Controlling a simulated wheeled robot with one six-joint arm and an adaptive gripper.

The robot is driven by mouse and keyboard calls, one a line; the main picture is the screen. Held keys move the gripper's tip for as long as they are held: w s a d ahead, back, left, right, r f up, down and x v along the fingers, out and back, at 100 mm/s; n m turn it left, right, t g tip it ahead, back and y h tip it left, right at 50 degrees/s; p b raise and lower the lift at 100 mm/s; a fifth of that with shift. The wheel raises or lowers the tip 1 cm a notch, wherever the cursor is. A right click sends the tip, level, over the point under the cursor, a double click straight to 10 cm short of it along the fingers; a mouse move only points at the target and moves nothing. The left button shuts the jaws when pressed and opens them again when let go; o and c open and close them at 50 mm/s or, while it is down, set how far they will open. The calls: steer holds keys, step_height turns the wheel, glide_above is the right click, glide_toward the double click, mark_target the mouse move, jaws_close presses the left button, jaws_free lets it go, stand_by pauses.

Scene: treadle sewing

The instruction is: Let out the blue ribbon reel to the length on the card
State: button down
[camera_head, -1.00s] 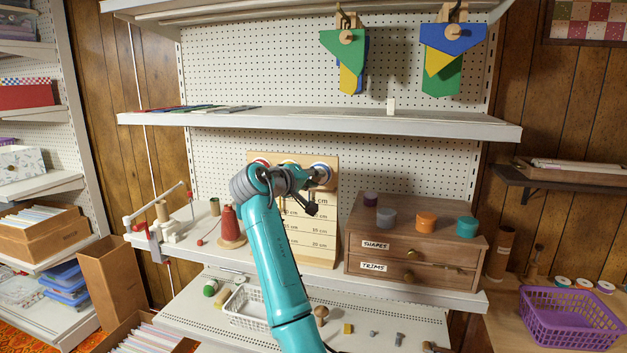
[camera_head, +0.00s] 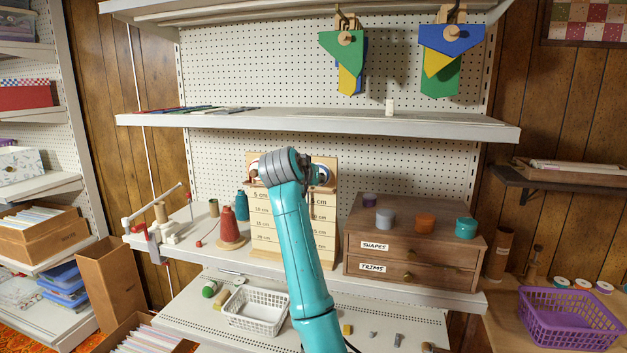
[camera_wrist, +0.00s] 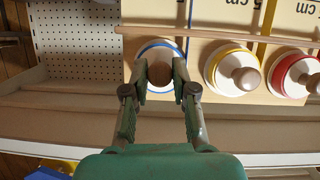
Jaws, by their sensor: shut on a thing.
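The blue-rimmed ribbon reel (camera_wrist: 159,44) is at the left of a row of three in the wrist view, which sees the board upside down. My gripper (camera_wrist: 160,76) is shut on its round wooden knob (camera_wrist: 160,74), a finger on each side. A thin blue ribbon (camera_wrist: 188,14) runs along the board from this reel. In the head view the reels sit at the top of the wooden measuring board (camera_head: 262,222), which has cm marks; my arm hides most of them. A small white card (camera_head: 390,106) stands on the upper shelf, too small to read.
The yellow-rimmed reel (camera_wrist: 212,70) and red-rimmed reel (camera_wrist: 285,75) are beside the blue one. A red cone (camera_head: 229,224) and a teal bottle-shaped spool (camera_head: 242,205) stand left.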

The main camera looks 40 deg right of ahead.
steer(key=shift+f+m+t+y, duration=0.1)
steer(key=shift+m+t+y, duration=0.35)
steer(key=shift+m, duration=0.45)
steer(key=c, duration=0.9)
jaws_free()
steer(key=shift+c, duration=0.2)
steer(key=shift+s, duration=0.1)
steer(key=v, duration=1.2)
steer(key=shift+d, duration=0.1)
